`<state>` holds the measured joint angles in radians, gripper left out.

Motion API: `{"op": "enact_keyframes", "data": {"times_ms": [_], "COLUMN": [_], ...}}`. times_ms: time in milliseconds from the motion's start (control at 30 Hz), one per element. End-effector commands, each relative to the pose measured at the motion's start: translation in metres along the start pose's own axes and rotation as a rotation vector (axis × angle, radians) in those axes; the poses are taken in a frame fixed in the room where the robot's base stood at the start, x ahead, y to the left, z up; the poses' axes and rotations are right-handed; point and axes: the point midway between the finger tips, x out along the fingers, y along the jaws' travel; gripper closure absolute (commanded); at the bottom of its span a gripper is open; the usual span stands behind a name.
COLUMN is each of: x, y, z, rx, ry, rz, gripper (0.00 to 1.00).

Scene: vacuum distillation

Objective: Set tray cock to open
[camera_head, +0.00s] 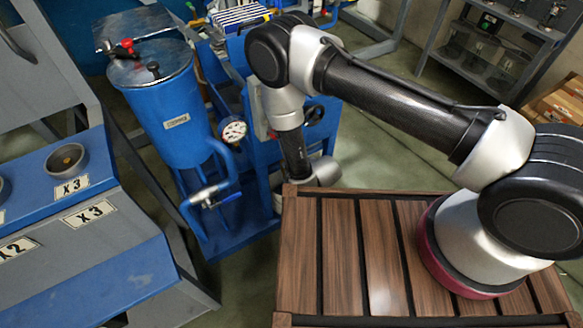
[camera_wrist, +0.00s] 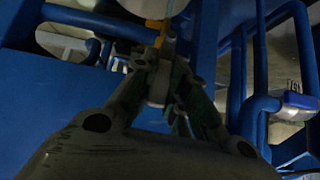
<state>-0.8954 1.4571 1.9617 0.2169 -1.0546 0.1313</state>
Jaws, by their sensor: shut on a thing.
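In the wrist view my gripper (camera_wrist: 162,62) points away from the camera, its two fingers drawn close together at the tips. A small yellow part and a pale metal part (camera_wrist: 155,28), which look like the tray cock, show at the fingertips. The picture is dark there, so the cock's angle and the exact contact are hard to tell. In the head view my arm bends down beside the blue frame. The gripper's fingers are hidden there behind my wrist and the blue equipment, and I cannot make out the gripped cock.
A blue cylindrical vessel (camera_head: 170,108) with a pressure gauge (camera_head: 233,131) stands left of my wrist. A metal valve (camera_head: 213,194) with a blue handle sits low in front of it. Blue pipes (camera_wrist: 262,105) rise close on the right in the wrist view. A blue-grey console (camera_head: 85,240) stands at left.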

Motion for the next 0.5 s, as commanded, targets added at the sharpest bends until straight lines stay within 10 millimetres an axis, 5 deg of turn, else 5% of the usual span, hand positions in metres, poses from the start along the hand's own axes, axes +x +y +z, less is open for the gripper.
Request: {"op": "enact_keyframes", "data": {"times_ms": [67,100,200,500], "x": [0.0004,0.0004,0.0004,-0.0005], "y": [-0.0004,-0.0004,-0.0004,-0.0003], "z": [-0.0001,-0.0001,-0.0002,-0.0001], "rx": [0.000,0.000,0.000,0.000], "ry": [0.000,0.000,0.001,0.000], "rz": [-0.001,-0.001,-0.001,-0.001], "gripper": [1.00,0.79,0.62,0.62]}}
